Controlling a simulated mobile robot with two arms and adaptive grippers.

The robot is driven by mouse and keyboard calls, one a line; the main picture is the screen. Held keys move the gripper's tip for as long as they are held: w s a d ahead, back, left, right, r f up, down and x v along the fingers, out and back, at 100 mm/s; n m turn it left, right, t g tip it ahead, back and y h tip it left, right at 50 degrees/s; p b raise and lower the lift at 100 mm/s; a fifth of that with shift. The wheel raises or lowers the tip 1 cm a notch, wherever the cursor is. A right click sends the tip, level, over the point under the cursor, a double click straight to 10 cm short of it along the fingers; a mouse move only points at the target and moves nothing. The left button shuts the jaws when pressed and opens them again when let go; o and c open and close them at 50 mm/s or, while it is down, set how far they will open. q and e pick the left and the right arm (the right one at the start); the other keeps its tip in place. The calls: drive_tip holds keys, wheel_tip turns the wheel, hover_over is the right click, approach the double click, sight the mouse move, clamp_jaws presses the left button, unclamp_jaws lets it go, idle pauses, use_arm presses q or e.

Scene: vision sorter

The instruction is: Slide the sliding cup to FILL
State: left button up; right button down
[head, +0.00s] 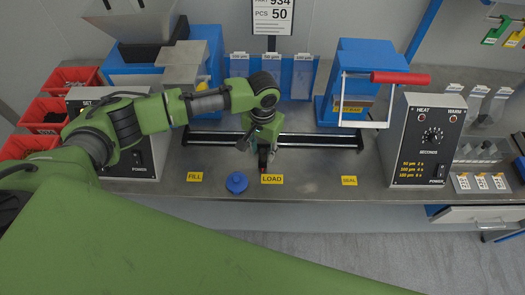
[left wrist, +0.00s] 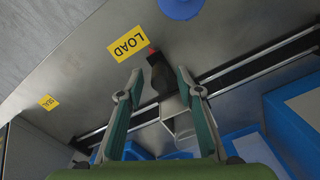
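The sliding cup (left wrist: 178,124) is a pale metal box on the dark twin rails, with a black red-tipped handle (left wrist: 160,76) pointing at the yellow LOAD label (left wrist: 127,44). In the head view the gripper mostly hides the cup; the handle (head: 263,158) shows just above the LOAD label (head: 272,179). The yellow FILL label (head: 195,177) is to the left. My left gripper (left wrist: 158,74) is open, its fingers on either side of the handle with visible gaps. It reaches down over the cup in the head view (head: 263,150). My right gripper is not in view.
A blue round knobbed piece (head: 237,182) lies between FILL and LOAD, in front of the rails (head: 320,141). The SEAL label (head: 349,181), a blue press with a red handle (head: 400,77) and the heat control box (head: 424,140) are right. Red bins (head: 42,117) stand left.

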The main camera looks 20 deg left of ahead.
use_arm(q)
drive_tip(key=shift+f, duration=0.7)
clamp_jaws()
drive_tip(key=shift+a, duration=0.1)
